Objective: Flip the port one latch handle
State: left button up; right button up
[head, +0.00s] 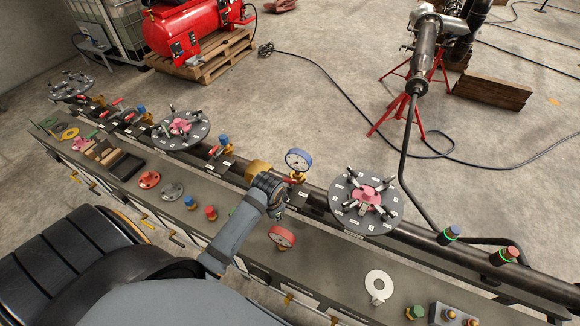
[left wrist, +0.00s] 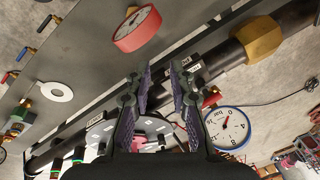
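Three dark round flanges with pink hubs, radial metal latch handles and small white labels sit along the bench in the head view: a right flange (head: 347,218), a middle flange (head: 162,139) and a far left flange (head: 59,95). The labels are too small to tell which port is one. My left gripper (head: 270,192) is left of the right flange, apart from it, beside the pipe. In the left wrist view, its two fingers (left wrist: 160,72) are apart with nothing between their tips. A flange (left wrist: 151,124) shows partly hidden behind the fingers. My right gripper is not in view.
A blue-rimmed gauge (head: 298,159) and a brass fitting (head: 257,170) stand close to my left gripper. A red-rimmed gauge (head: 282,236) lies nearer on the bench. A black pipe (head: 418,238) runs along the back. A white ring (head: 379,284) lies front right.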

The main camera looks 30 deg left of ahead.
pick_arm(q)
jog(key=w+a+f+m+g, duration=0.15)
jog(key=w+m, duration=0.25)
jog(key=w, duration=0.4)
jog(key=r+m, duration=0.2)
jog(key=m, duration=0.3)
send_over(290, 180)
jog(key=shift+f+g+h, duration=0.1)
jog(key=shift+g+h, duration=0.25)
jog(key=shift+h, duration=0.05)
jog(key=shift+w+m, duration=0.25)
jog(key=shift+m, duration=0.05)
jog(key=shift+s, duration=0.1)
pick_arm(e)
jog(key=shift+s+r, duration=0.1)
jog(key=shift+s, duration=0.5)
